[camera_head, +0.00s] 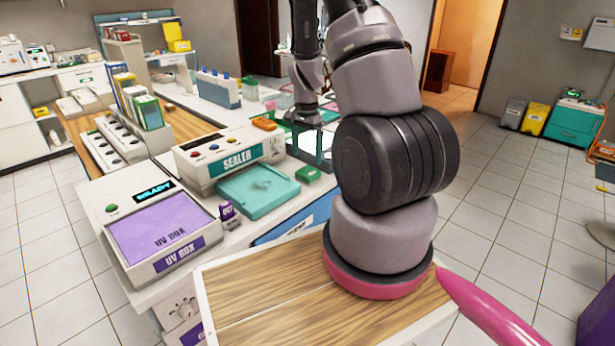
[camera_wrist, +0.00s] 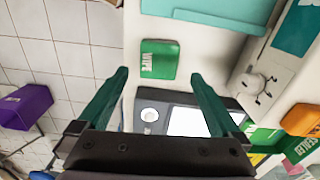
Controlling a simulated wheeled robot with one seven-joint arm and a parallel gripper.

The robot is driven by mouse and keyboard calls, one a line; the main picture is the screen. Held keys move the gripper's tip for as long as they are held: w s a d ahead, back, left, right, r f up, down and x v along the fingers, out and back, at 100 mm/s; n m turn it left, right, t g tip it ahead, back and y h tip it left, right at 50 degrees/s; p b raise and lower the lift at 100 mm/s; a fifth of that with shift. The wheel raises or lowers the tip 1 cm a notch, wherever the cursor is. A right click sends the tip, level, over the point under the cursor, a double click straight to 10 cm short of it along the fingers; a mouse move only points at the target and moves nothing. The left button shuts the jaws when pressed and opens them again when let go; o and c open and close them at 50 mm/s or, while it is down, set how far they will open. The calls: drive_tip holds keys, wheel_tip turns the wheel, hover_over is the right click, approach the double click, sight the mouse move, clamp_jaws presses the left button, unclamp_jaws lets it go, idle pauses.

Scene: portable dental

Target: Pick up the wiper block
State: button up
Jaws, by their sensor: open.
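The wiper block is a small green block with white "WIPE" lettering. It lies on the white counter (camera_wrist: 205,45) in the wrist view (camera_wrist: 159,60), just beyond and between my fingertips. In the head view the green block (camera_head: 308,175) sits right of the teal pad of the sealer. My gripper (camera_wrist: 160,78) is open, with its two dark green fingers spread and nothing between them. In the head view my gripper (camera_head: 308,148) is just behind the block, partly hidden by my arm. I see no contact with the block.
The sealer (camera_head: 232,158) with its teal pad (camera_head: 258,190) and the UV box (camera_head: 160,230) stand left of the block. A small purple block (camera_head: 227,211) is by the UV box. A grey device with a white screen (camera_wrist: 188,122) lies below my fingers.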

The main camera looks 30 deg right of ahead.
sight(308, 171)
drive_tip(key=shift+d+f, duration=0.15)
drive_tip(key=shift+f, duration=2.95)
drive_tip(key=c, duration=1.3)
